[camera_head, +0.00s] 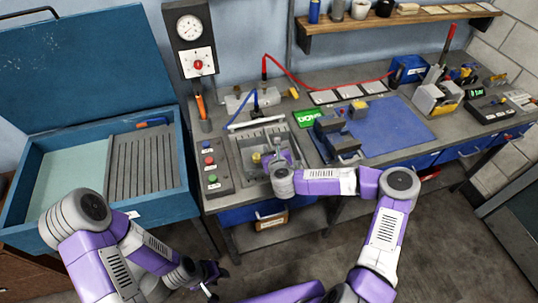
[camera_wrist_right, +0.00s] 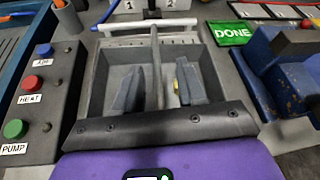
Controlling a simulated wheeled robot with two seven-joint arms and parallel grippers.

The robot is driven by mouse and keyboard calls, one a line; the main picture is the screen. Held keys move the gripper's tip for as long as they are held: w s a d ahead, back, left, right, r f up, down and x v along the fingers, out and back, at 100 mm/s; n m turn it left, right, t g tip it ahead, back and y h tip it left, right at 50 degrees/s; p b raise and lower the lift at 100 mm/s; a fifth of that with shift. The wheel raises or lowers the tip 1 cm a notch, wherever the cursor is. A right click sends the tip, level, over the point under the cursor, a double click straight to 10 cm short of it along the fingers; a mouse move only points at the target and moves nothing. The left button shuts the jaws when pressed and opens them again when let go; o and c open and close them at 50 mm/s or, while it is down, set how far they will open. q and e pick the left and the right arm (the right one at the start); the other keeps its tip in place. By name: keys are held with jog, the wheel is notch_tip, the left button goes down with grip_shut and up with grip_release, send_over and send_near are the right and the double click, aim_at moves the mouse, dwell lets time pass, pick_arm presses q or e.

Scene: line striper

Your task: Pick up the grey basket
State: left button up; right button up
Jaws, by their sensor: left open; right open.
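A grey basket-like bin (camera_head: 244,148) sits in the bench beside the button panel, and it also shows in the right wrist view (camera_wrist_right: 102,88). A thin upright grey bar (camera_wrist_right: 155,50) runs through its middle. My right gripper (camera_wrist_right: 158,76) is open over the bin, with one finger on each side of the bar. I cannot tell whether the fingers touch it. In the head view my right gripper (camera_head: 268,159) hides part of the bin. A small yellow part shows beside its right finger. My left gripper (camera_head: 211,282) is open and low in front of the bench, partly hidden by its arm.
The button panel (camera_head: 210,160) stands close left of the bin. A white bar (camera_wrist_right: 150,28) lies along its far edge. A green DONE sign (camera_wrist_right: 231,31) and a blue mat (camera_head: 395,128) with a vise are to the right. An open blue cabinet (camera_head: 30,232) stands at the left.

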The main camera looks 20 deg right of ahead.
aim_at(269, 140)
jog(key=shift+x, duration=2)
jog(key=shift+a, duration=0.25)
grip_shut()
jog(key=shift+r, duration=0.1)
